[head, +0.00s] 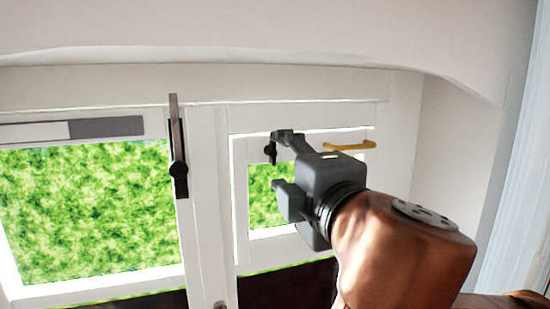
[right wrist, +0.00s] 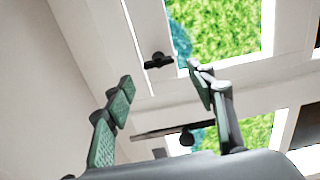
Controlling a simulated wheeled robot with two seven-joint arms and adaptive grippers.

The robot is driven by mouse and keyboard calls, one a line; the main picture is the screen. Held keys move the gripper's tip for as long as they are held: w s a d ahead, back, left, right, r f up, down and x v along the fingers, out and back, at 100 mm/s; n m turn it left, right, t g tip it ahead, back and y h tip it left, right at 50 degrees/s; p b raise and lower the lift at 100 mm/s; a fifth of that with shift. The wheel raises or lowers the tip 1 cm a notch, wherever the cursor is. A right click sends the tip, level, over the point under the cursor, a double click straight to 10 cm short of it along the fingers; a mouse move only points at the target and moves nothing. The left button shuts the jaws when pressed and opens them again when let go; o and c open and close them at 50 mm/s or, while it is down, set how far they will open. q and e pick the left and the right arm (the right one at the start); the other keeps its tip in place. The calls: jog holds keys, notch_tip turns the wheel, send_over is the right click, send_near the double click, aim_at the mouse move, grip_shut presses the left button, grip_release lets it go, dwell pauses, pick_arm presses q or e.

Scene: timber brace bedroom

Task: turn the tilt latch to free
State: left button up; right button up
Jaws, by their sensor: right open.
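No label shows which is the tilt latch. My right gripper (head: 281,165) is open and empty in front of the small window, its upper finger close to the small latch. In the right wrist view a short dark latch (right wrist: 158,60) shows beyond the open fingers (right wrist: 166,88). Contact cannot be seen. My left gripper is out of view.
A yellow handle (head: 350,146) is on the top of the small window frame, right of my gripper. A grey and white strip (head: 75,129) tops the large left pane (head: 85,210). A white sloping wall overhangs the windows. A pale curtain (head: 515,190) hangs at right.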

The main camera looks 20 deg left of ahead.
jog(key=v, duration=0.8)
jog(key=shift+w, duration=0.2)
